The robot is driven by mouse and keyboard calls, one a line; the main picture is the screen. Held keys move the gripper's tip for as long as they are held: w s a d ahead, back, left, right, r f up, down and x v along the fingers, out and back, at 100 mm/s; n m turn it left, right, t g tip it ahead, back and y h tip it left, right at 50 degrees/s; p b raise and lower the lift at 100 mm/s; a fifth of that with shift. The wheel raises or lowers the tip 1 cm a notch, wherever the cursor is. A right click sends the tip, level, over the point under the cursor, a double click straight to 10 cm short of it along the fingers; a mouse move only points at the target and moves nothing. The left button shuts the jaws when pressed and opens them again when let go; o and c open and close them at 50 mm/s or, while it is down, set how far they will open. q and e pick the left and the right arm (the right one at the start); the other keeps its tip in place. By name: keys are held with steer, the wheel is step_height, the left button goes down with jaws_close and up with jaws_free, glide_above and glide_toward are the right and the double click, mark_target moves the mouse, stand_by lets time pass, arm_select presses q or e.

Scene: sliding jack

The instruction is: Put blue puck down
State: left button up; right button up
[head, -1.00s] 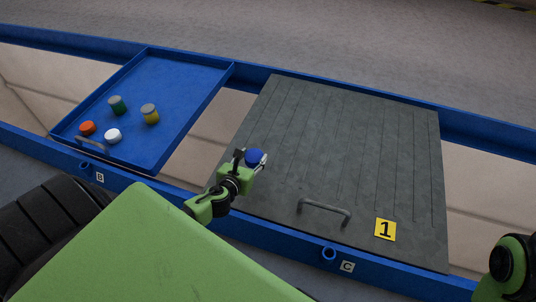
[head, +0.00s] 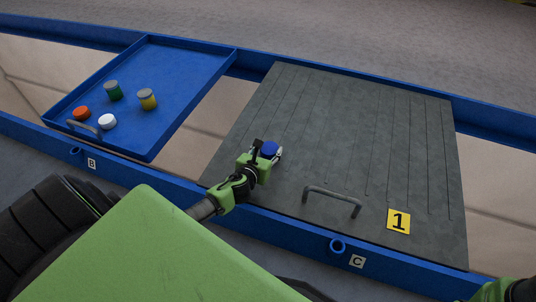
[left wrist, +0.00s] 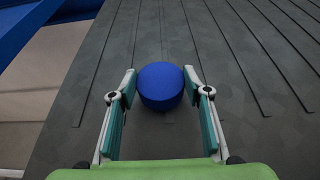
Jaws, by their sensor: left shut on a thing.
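The blue puck (head: 269,149) is between the fingers of my left gripper (head: 266,152), over the left part of the grey ridged cover (head: 340,130). In the left wrist view the puck (left wrist: 161,86) sits between the two fingertips of the gripper (left wrist: 161,90), which is shut on it. I cannot tell whether the puck touches the cover. My right arm shows only in part at the bottom right corner of the head view; its fingers are out of view.
A blue tray (head: 185,95) at the left holds a green jar (head: 113,91), a yellow jar (head: 147,100), an orange puck (head: 81,113) and a white puck (head: 107,122). The cover has a grey handle (head: 333,197) and a yellow "1" label (head: 398,221). Blue rails (head: 300,233) border it.

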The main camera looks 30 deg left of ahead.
stand_by(0.3)
arm_select(q)
steer(key=shift+f, duration=0.2)
steer(key=o, duration=1.2)
